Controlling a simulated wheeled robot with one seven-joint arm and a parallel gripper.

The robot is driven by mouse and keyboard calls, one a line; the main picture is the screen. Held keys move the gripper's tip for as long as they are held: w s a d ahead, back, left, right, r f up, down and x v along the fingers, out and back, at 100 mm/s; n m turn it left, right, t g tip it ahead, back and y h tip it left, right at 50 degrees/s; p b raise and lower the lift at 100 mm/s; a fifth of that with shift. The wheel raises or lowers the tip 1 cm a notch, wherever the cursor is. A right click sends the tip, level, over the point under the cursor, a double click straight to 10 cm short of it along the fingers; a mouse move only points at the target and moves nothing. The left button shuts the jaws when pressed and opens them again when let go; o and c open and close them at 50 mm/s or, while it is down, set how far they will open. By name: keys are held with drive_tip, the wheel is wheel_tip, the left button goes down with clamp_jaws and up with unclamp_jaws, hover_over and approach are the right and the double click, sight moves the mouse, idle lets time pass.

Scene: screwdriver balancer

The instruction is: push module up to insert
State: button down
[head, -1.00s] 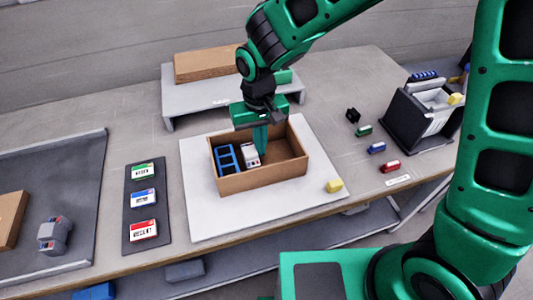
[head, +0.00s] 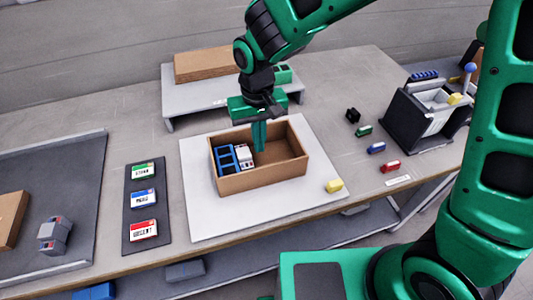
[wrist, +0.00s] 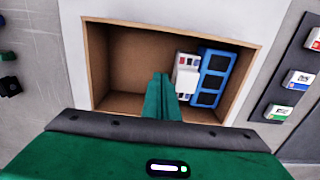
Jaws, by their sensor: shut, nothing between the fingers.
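The white module (head: 244,156) lies in a cardboard box (head: 262,181), right beside a blue frame (head: 226,160) with dark openings. In the wrist view the white module (wrist: 186,74) sits against the left side of the blue frame (wrist: 212,77). My gripper (head: 259,150) points down into the box, just right of the module. In the wrist view my gripper (wrist: 161,76) is shut and empty, its green fingers together at the module's left edge. I cannot tell whether the fingers touch the module, or whether it is seated in the frame.
The box stands on a white mat (head: 205,215); its right half is empty. A dark strip (head: 140,217) with green, blue and red labelled cards lies left. A grey riser (head: 195,103) stands behind.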

wheel_tip(320, 180, up, 5)
drive_tip(key=shift+r, duration=0.15)
idle(0.3)
drive_tip(key=d+r+m, duration=0.2)
drive_tip(key=d+r, duration=0.1)
drive_tip(key=d, duration=0.9)
drive_tip(key=d+r+m, duration=0.2)
drive_tip(key=d, duration=1)
drive_tip(key=s+d+m, duration=0.5)
drive_tip(key=s+d, duration=1.2)
drive_tip(key=s, duration=0.2)
drive_tip(key=shift+d+r+m, duration=0.2)
drive_tip(key=shift+m, duration=0.1)
